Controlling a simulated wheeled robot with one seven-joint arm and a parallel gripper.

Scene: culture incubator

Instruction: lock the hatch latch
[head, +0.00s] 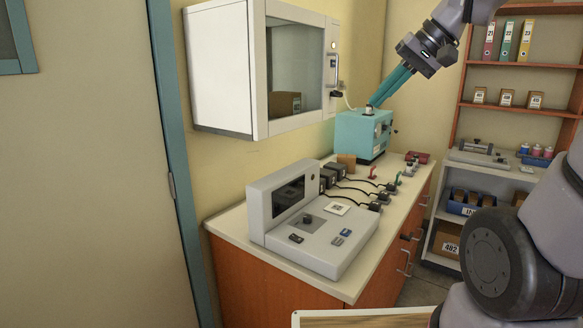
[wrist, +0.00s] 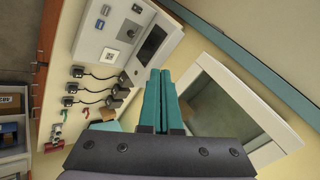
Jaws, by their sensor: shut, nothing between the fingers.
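A white wall cabinet (head: 224,65) with a glass door (head: 292,65) hangs above the counter. The door looks closed, and it also shows in the wrist view (wrist: 212,103). A vertical handle (head: 335,68) is on its right side, with a small dark fitting (head: 337,94) below. I cannot tell whether that fitting is the hatch latch or how it is set. My gripper (head: 373,102) has teal fingers, shut and empty, pointing down-left. In the head view the tips overlap the top of a teal box (head: 355,133) near its knob; contact is unclear. The fingers also show in the wrist view (wrist: 160,72).
A grey instrument (head: 318,250) stands at the front of the counter (head: 378,258). Several black plugs with cables and small coloured switches lie behind it. Shelves (head: 520,65) stand at the right. The air right of the cabinet door looks free apart from my arm.

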